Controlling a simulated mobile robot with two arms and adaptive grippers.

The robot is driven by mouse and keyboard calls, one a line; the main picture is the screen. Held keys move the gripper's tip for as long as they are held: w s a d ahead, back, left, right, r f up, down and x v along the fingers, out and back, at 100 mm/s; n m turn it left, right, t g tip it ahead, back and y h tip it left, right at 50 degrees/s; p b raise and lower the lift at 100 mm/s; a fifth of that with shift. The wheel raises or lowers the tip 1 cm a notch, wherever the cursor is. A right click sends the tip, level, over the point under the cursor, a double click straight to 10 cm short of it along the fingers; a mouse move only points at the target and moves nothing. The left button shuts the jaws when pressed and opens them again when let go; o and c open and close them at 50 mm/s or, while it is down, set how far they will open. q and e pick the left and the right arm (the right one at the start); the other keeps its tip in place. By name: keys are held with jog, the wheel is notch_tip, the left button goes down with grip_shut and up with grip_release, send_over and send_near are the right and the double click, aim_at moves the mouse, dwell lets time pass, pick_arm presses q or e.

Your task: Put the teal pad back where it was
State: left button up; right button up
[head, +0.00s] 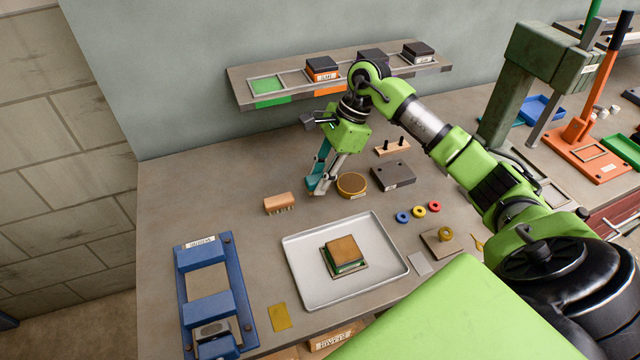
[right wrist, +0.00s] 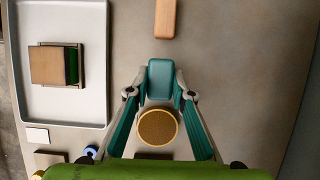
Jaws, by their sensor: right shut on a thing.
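My right gripper (head: 318,186) is low over the middle of the table, its fingers pointing down. In the right wrist view the gripper (right wrist: 160,88) is shut on the teal pad (right wrist: 159,76), a rounded block between the fingertips. In the head view the pad is mostly hidden by the fingers. I cannot tell whether it touches the table. The shelf (head: 350,92) at the wall has framed places; the leftmost, green one (head: 267,85) holds no block, and dark-topped blocks stand in others. My left gripper is not in view.
A round brown disc (head: 352,185) lies right of the gripper and a wooden brush (head: 279,203) lies left. A white tray (head: 375,285) holds a brown-topped block (head: 344,252). A blue fixture (head: 205,275) stands front left. The back left table is clear.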

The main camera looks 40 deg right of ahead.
jog(key=shift+w+d+f, duration=0.15)
jog(key=shift+f, duration=0.15)
notch_tip(320, 180, down, 2)
jog(key=shift+f+p, duration=0.15)
jog(key=shift+p, duration=0.85)
jog(key=shift+f, duration=0.25)
jog(key=shift+f, duration=0.15)
jog(key=shift+f+b, duration=0.1)
jog(key=shift+b, duration=0.25)
jog(key=o, duration=1.1)
